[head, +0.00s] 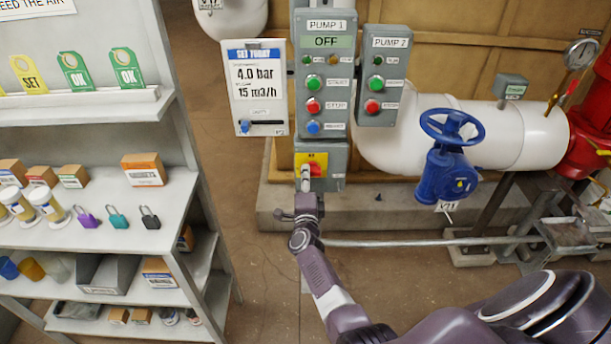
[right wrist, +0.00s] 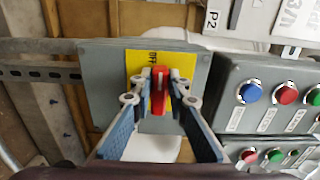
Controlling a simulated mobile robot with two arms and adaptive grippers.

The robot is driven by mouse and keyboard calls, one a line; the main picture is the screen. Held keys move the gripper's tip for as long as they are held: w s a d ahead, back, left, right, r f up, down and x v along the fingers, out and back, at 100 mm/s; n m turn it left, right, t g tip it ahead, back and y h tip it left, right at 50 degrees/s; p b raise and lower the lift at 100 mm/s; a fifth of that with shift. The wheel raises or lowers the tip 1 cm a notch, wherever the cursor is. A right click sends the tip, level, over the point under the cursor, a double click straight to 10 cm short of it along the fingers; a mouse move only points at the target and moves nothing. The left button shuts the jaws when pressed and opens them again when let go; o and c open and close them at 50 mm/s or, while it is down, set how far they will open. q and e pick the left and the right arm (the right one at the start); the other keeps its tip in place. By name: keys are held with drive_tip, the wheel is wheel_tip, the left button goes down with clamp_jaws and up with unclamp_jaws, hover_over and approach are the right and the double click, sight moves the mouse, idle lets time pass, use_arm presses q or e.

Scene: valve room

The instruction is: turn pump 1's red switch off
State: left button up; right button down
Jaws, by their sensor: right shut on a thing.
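Pump 1's red switch (head: 316,169) sits on a yellow plate (head: 318,157) on the small grey box under the pump 1 panel (head: 323,75). The panel's display reads OFF. My right gripper (head: 306,176) is at the switch, partly covering it. In the right wrist view, the red handle (right wrist: 158,92) stands between the two fingertips of my right gripper (right wrist: 160,88), which is shut on it. The handle lies along the picture's vertical there, its upper end near the OFF mark on the yellow plate (right wrist: 134,62). My left gripper is out of view.
The pump 2 panel (head: 384,75) is right of pump 1's. A white board (head: 256,105) with set values hangs left. A blue valve wheel (head: 452,126) and white pipe are at right. Shelves (head: 95,215) with padlocks and boxes stand left.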

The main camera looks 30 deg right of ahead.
drive_tip(key=shift+f, duration=0.1)
drive_tip(key=c, duration=1.8)
unclamp_jaws()
drive_tip(key=shift+c, duration=0.2)
